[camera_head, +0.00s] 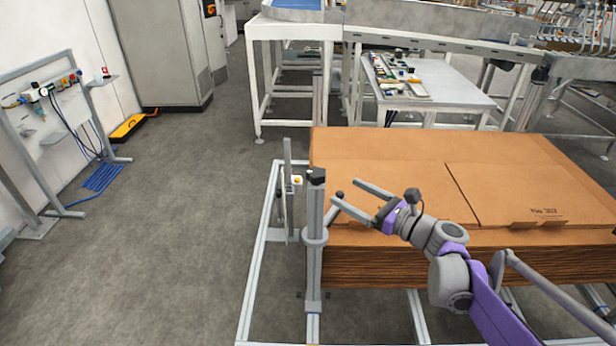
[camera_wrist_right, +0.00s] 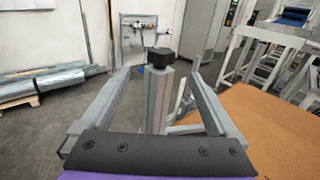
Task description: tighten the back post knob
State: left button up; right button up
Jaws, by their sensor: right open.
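A grey upright post (camera_head: 314,265) with a black cap (camera_head: 316,175) stands at the left edge of the cardboard stack, with a collar around it. Another post (camera_head: 317,98) stands behind the stack. I cannot tell which post is the back one. My left gripper is not in view.
The cardboard stack (camera_head: 390,150) fills the area under my right arm. A thin upright (camera_head: 288,165) with a yellow and white fitting stands left of the capped post. Open floor lies left of the metal frame (camera_head: 255,255). A white table (camera_head: 440,95) stands behind.

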aim_at(319, 173)
jog(key=p+x, duration=0.1)
jog(key=x, duration=0.9)
jog(key=shift+w+a, duration=0.1)
jog(key=shift+w, duration=0.2)
jog(key=shift+c, duration=0.3)
jog(key=c, duration=1.3)
